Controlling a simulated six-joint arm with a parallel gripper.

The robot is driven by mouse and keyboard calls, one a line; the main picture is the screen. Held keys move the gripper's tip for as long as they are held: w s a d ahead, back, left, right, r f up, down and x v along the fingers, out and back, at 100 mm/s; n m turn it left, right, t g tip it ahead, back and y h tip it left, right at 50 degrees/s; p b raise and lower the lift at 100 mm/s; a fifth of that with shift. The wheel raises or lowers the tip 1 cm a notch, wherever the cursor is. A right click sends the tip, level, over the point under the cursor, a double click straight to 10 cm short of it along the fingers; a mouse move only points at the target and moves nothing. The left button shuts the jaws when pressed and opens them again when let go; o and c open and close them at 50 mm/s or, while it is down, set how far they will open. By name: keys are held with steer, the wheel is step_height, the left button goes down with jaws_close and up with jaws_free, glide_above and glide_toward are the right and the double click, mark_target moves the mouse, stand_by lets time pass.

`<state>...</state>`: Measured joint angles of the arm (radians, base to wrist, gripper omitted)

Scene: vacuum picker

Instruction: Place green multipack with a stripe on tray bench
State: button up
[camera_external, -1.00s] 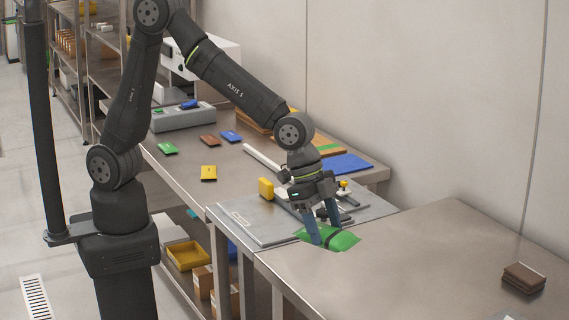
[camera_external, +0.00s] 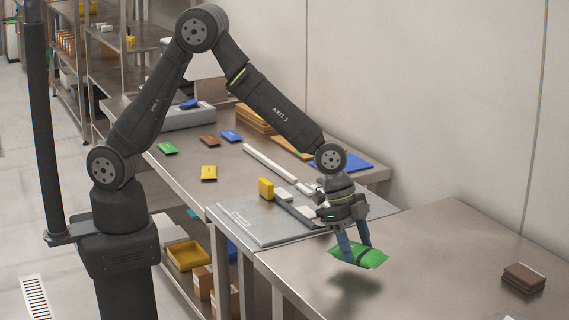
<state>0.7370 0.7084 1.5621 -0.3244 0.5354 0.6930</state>
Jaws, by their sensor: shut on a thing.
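The green multipack (camera_external: 372,258) with a dark stripe hangs in my gripper (camera_external: 358,255). My gripper is shut on it, one finger on either side. The pack is held above the near steel bench (camera_external: 440,265), clear of its top, with a shadow below it. No label in view tells which surface is the tray bench, so I cannot tell for sure.
A brown pack stack (camera_external: 524,277) lies on the right of the near bench. A grey plate (camera_external: 255,228) with a yellow block (camera_external: 266,188) and white pieces is to the left. Small green, brown, blue and yellow packs lie on the farther bench. The near bench's middle is clear.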

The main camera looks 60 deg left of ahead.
steer(key=shift+f, duration=1.25)
steer(key=shift+f, duration=0.15)
steer(key=o, duration=1.1)
steer(key=shift+c, duration=0.2)
steer(key=shift+r, duration=0.5)
steer(key=v, duration=1)
steer(key=shift+s+a+r, duration=0.1)
steer(key=shift+a+r, duration=0.05)
steer(key=shift+r, duration=0.15)
steer(key=shift+o, duration=0.5)
steer(key=shift+a+r, duration=0.15)
steer(key=shift+r, duration=0.15)
